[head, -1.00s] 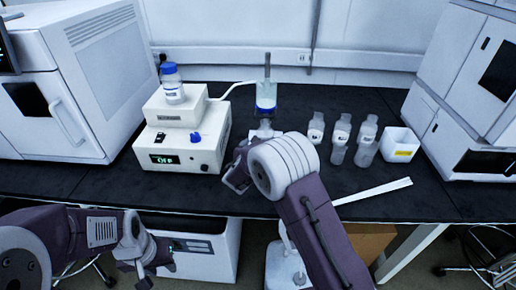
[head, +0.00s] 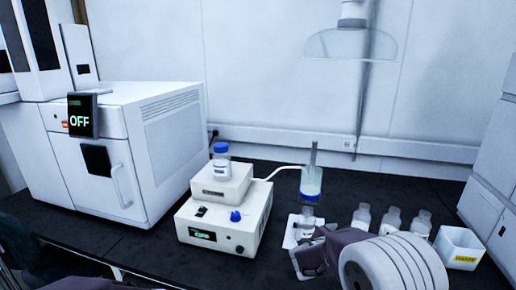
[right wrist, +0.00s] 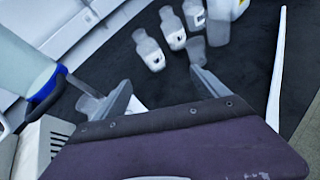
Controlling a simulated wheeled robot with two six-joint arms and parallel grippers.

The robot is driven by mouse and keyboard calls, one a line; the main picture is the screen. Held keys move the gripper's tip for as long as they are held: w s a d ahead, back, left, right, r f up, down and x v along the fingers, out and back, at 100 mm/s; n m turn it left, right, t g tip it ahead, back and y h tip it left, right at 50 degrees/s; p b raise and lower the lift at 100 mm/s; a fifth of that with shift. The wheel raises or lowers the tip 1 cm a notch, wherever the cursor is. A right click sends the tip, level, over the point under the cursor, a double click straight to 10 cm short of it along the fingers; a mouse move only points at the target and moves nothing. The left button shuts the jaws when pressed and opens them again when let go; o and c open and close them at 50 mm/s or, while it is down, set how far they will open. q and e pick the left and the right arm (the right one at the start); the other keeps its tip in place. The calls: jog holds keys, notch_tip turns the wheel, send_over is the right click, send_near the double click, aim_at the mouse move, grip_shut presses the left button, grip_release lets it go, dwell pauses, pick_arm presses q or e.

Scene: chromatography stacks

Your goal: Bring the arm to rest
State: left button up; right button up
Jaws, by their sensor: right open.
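My right gripper (head: 303,262) is at the lower right of the head view, just in front of the filter funnel (head: 311,182) with its blue collar and the clear vessel (head: 305,222) under it. In the right wrist view the two fingers of my right gripper (right wrist: 160,84) are spread wide with nothing between them. The funnel's pale body and blue collar (right wrist: 45,88) show close by at the left of that view. Whether a finger touches the vessel under it I cannot tell.
A white pump unit (head: 222,220) with a blue-capped bottle (head: 221,160) stands left of the funnel, joined by a tube. Several clear bottles (head: 390,220) and a white bin (head: 458,247) stand right. A white instrument (head: 150,150) is at the left. A white strip (right wrist: 278,70) lies on the bench.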

jog(key=s+d+f+m+g+y, duration=0.1)
jog(key=s+f+m+g+y, duration=0.1)
jog(key=s+f+m+g, duration=0.5)
jog(key=s+d+f+m+y, duration=0.15)
jog(key=s+m, duration=0.35)
jog(key=s, duration=0.7)
jog(key=s+a+f+m+g+y, duration=0.1)
jog(key=s+a+f+m+y, duration=0.15)
jog(key=a+m, duration=0.3)
jog(key=s+a+f+m+y, duration=0.2)
jog(key=s+a+m+y, duration=0.15)
jog(key=a+m, duration=0.2)
notch_tip(320, 180, up, 15)
jog(key=a+m+p, duration=0.1)
jog(key=p, duration=1.3)
jog(key=shift+w, duration=0.3)
jog(key=shift+a+f, duration=0.1)
jog(key=shift+c, duration=0.3)
